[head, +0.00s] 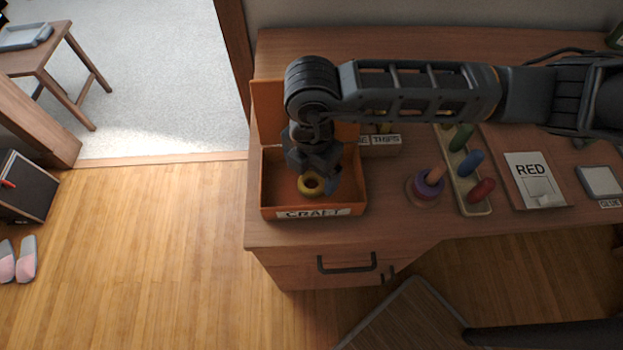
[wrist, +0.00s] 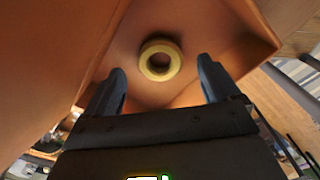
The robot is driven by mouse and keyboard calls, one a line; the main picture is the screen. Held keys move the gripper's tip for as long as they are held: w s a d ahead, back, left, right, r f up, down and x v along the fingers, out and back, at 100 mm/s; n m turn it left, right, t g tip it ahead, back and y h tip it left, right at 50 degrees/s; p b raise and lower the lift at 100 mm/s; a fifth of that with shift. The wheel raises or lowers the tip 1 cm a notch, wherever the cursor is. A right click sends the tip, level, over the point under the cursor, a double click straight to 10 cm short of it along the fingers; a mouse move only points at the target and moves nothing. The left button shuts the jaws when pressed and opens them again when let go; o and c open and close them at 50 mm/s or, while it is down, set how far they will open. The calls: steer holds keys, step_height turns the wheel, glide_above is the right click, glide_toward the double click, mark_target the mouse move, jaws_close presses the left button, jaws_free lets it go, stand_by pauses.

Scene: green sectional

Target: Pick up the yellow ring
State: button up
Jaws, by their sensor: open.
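The yellow ring (head: 311,184) lies in the orange craft box (head: 283,212) on the desk. In the wrist view the yellow ring (wrist: 160,60) shows whole, with its round hole facing me, against the orange floor of the box. My gripper (head: 318,178) reaches down into the box over the ring. In the wrist view my gripper (wrist: 160,78) is open, with one finger to the left and one to the right of the ring, a little nearer to me. Nothing is between the fingers' tips, and I see no contact with the ring.
The orange box walls stand close around my gripper. To the right are a peg stand with a purple ring (head: 428,187), a tray with coloured pegs (head: 474,207), a sign reading RED (head: 531,170) and a grey-topped pad (head: 600,181). A labelled bin (head: 381,146) stands behind.

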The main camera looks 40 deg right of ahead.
steer(key=shift+f, duration=1.4)
steer(key=shift+c, duration=0.2)
steer(key=c, duration=1.1)
